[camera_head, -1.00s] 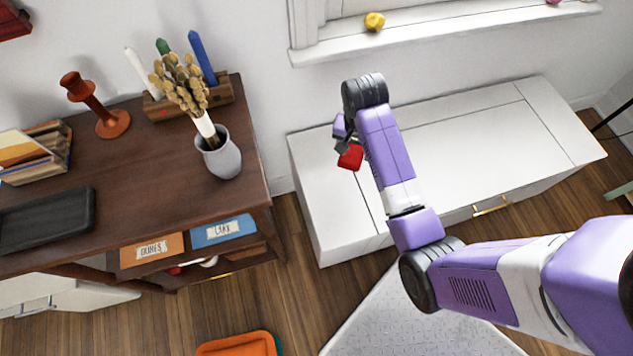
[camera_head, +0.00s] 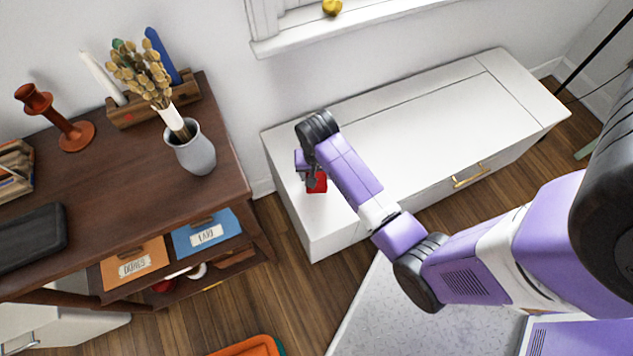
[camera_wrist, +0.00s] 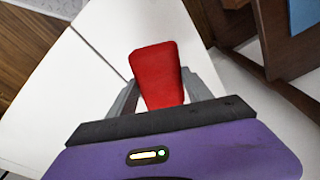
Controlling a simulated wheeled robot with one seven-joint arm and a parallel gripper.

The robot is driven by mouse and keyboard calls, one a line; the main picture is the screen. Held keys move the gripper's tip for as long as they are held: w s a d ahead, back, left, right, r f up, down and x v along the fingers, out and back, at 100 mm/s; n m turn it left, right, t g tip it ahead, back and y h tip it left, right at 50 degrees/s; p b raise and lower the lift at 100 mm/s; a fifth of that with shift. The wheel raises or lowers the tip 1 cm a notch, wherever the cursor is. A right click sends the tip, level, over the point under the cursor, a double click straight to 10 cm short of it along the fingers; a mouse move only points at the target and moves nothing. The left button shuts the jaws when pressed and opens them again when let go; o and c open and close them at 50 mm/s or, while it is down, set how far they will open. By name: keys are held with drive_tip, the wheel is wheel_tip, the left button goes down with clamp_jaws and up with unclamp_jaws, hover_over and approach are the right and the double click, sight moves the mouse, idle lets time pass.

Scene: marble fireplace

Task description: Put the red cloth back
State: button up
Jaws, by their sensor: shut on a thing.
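The red cloth (camera_head: 317,183) is a small folded red piece at the end of my arm, over the left end of the white cabinet in the head view. My gripper (camera_head: 309,176) is shut on it. In the wrist view the red cloth (camera_wrist: 158,75) stands out between the two grey fingers of my gripper (camera_wrist: 155,100). I cannot tell whether the cloth touches the cabinet top. Part of the cloth is hidden by my gripper in the head view.
A low white cabinet (camera_head: 420,115) has a mostly bare top. Left of it stands a dark wooden desk (camera_head: 120,190) with a grey vase (camera_head: 190,150), a candlestick (camera_head: 62,125), an orange box (camera_head: 135,262) and a blue box (camera_head: 207,233) on its lower level.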

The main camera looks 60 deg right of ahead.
sight(323, 189)
drive_tip(key=shift+f+b, duration=0.6)
drive_tip(key=shift+f, duration=2.6)
drive_tip(key=shift+f, duration=0.1)
drive_tip(key=o, duration=1.3)
drive_tip(key=r+p, duration=0.1)
drive_tip(key=r, duration=0.7)
drive_tip(key=a+r+p, duration=0.1)
drive_tip(key=r, duration=0.3)
drive_tip(key=shift+s+a+p, duration=0.1)
drive_tip(key=shift+s+p, duration=0.25)
drive_tip(key=shift+s, duration=0.05)
drive_tip(key=s+a+n+t, duration=0.1)
drive_tip(key=s+a+f+n+t, duration=0.1)
drive_tip(key=s, duration=0.1)
drive_tip(key=s+f+n+h, duration=0.1)
drive_tip(key=shift+s+a+t, duration=0.2)
drive_tip(key=shift+a+t, duration=0.2)
drive_tip(key=s+a+r+n+t, duration=0.2)
drive_tip(key=s+a+r+t, duration=0.1)
drive_tip(key=r, duration=0.6)
drive_tip(key=s+a+r+n+t+y, duration=0.1)
drive_tip(key=s+a+r+n+t, duration=0.2)
drive_tip(key=s+a+r, duration=0.3)
drive_tip(key=s+a+r+n+t+y, duration=0.1)
drive_tip(key=s+a+r+n+t, duration=0.2)
drive_tip(key=r, duration=0.9)
drive_tip(key=s+a+t, duration=0.1)
drive_tip(key=a+t, duration=0.1)
drive_tip(key=shift+s+a, duration=0.15)
drive_tip(key=shift+a, duration=0.2)
